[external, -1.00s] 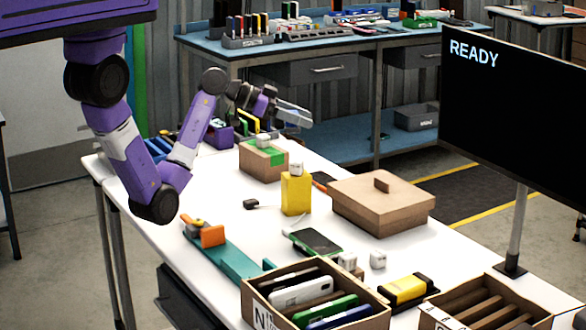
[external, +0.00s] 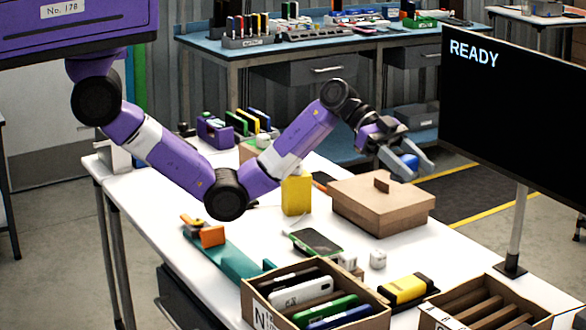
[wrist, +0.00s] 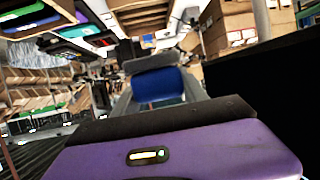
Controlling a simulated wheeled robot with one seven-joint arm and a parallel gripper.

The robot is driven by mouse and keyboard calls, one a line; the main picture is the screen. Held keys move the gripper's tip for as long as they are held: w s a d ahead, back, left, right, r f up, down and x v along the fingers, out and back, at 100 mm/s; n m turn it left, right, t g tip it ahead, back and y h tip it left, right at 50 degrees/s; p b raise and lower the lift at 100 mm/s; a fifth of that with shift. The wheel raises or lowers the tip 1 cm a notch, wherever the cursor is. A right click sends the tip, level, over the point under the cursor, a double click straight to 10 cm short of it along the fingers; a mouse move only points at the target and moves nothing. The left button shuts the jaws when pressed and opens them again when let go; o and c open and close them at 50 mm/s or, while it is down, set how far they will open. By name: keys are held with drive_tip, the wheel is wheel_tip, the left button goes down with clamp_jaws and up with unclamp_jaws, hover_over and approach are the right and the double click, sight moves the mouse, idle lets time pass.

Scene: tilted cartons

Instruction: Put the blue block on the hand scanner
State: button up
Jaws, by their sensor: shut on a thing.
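My gripper (external: 412,166) is shut on the blue block (external: 409,161) and holds it in the air above the brown lidded box. In the wrist view the blue block (wrist: 158,86) sits between the fingers. I cannot tell for sure which thing is the hand scanner. A flat dark device with a green edge (external: 316,242) lies mid-table, and a yellow and black device (external: 405,289) lies near the front right. Both are well below and apart from the gripper.
The brown lidded box (external: 375,212) stands below the gripper. A yellow box (external: 296,195) and small white cubes (external: 378,258) stand on the white table. An open carton of devices (external: 250,298) is at the front. The black screen (external: 515,120) stands right of the gripper.

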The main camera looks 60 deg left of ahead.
drive_tip(key=m+g, duration=0.1)
drive_tip(key=g, duration=0.1)
hover_over(413, 286)
drive_tip(key=shift+m, duration=0.3)
wheel_tip(413, 286, down, 17)
drive_tip(key=shift+d+r+p, duration=0.1)
drive_tip(key=shift+p, duration=0.55)
drive_tip(key=shift+f, duration=2.55)
drive_tip(key=shift+f, duration=0.2)
drive_tip(key=o, duration=1.4)
drive_tip(key=shift+r, duration=0.1)
drive_tip(key=shift+r, duration=0.1)
drive_tip(key=shift+r+p, duration=0.2)
drive_tip(key=shift+p, duration=0.1)
drive_tip(key=p+v, duration=0.3)
drive_tip(key=v, duration=0.9)
drive_tip(key=shift+f, duration=0.2)
